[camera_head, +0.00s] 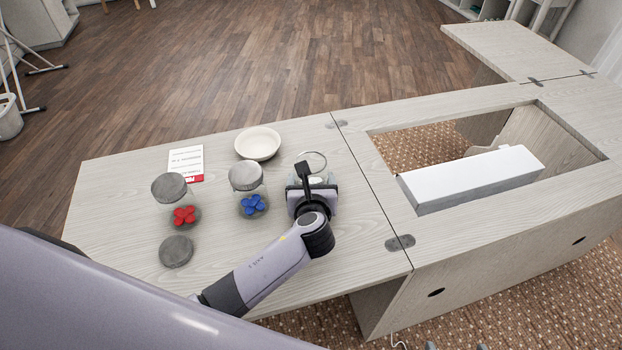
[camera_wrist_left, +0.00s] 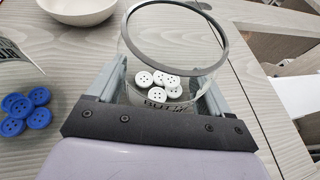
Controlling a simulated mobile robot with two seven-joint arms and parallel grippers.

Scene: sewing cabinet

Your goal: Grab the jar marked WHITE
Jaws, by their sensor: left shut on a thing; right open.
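The glass jar of white buttons (camera_wrist_left: 160,75) stands between the fingers of my left gripper (camera_wrist_left: 172,95). Its dark-rimmed mouth is open, without a lid. Part of its label shows "BUTT"; the word WHITE is not readable. In the head view only its ring-shaped rim (camera_head: 311,155) shows well, as my left gripper (camera_head: 313,188) covers most of the jar. That gripper is shut on the jar, which appears upright at the table.
A lidded jar with blue buttons (camera_head: 247,178) stands just left of the gripper. A lidded jar with red buttons (camera_head: 170,187) is farther left. A loose grey lid (camera_head: 176,251), a white bowl (camera_head: 257,144) and a card (camera_head: 188,158) lie nearby. The cabinet opening (camera_head: 418,206) is right.

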